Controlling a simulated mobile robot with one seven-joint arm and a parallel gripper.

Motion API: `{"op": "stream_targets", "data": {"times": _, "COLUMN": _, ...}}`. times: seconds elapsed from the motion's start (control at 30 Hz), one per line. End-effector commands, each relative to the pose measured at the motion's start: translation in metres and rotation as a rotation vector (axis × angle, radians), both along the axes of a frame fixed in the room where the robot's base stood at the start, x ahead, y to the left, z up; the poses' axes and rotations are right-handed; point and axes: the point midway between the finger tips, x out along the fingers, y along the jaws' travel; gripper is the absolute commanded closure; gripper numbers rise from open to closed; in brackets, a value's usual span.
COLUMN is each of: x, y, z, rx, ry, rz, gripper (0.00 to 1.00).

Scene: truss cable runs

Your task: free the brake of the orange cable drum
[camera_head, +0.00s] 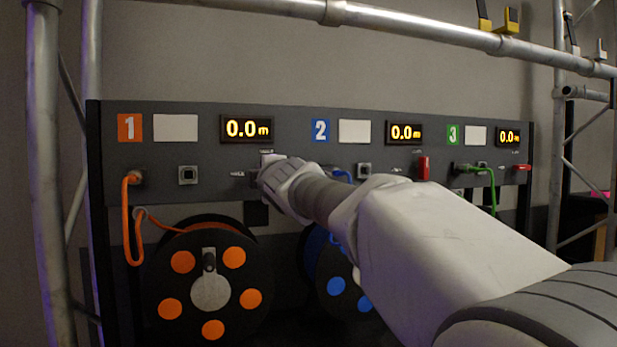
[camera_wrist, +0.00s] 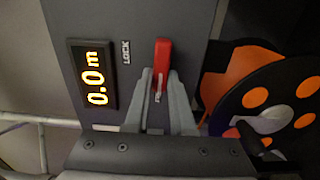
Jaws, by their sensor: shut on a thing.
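The orange cable drum (camera_head: 205,285) hangs black with orange discs at the lower left, below panel section 1; it also shows at the right of the wrist view (camera_wrist: 262,88). Its red brake lever (camera_wrist: 163,58) is in the wrist view, beside the LOCK label (camera_wrist: 126,52); a second, small label lies partly hidden between the fingers. My gripper (camera_wrist: 161,88) is shut on the lever, a finger on each side, with the red end standing out past the fingertips. In the head view my gripper (camera_head: 272,172) covers the lever. I cannot tell its exact angle.
Display 1 (camera_head: 246,130) reads 0.0 m. The orange cable (camera_head: 128,220) runs from a port to the drum. The blue drum (camera_head: 335,280) is partly behind my arm. Sections 2 and 3 have red levers. A truss bar (camera_head: 400,28) crosses above; an upright pole (camera_head: 45,170) stands left.

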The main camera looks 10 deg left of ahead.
Motion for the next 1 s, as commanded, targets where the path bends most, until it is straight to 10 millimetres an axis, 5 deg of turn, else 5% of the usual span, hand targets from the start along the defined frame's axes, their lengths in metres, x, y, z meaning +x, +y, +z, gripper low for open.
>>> {"op": "stream_targets", "data": {"times": 0.53, "x": 0.0001, "y": -0.0001, "z": -0.0002, "rx": -0.020, "ry": -0.013, "rz": 0.000, "gripper": 1.00}}
{"op": "stream_targets", "data": {"times": 0.57, "x": 0.0001, "y": -0.0002, "z": -0.0002, "rx": -0.020, "ry": -0.013, "rz": 0.000, "gripper": 0.72}}
{"op": "stream_targets", "data": {"times": 0.7, "x": 0.0001, "y": -0.0001, "z": -0.0002, "rx": -0.019, "ry": -0.011, "rz": 0.000, "gripper": 0.47}}
{"op": "stream_targets", "data": {"times": 1.0, "x": -0.0007, "y": -0.0003, "z": -0.0005, "rx": -0.018, "ry": -0.011, "rz": 0.000, "gripper": 0.47}}
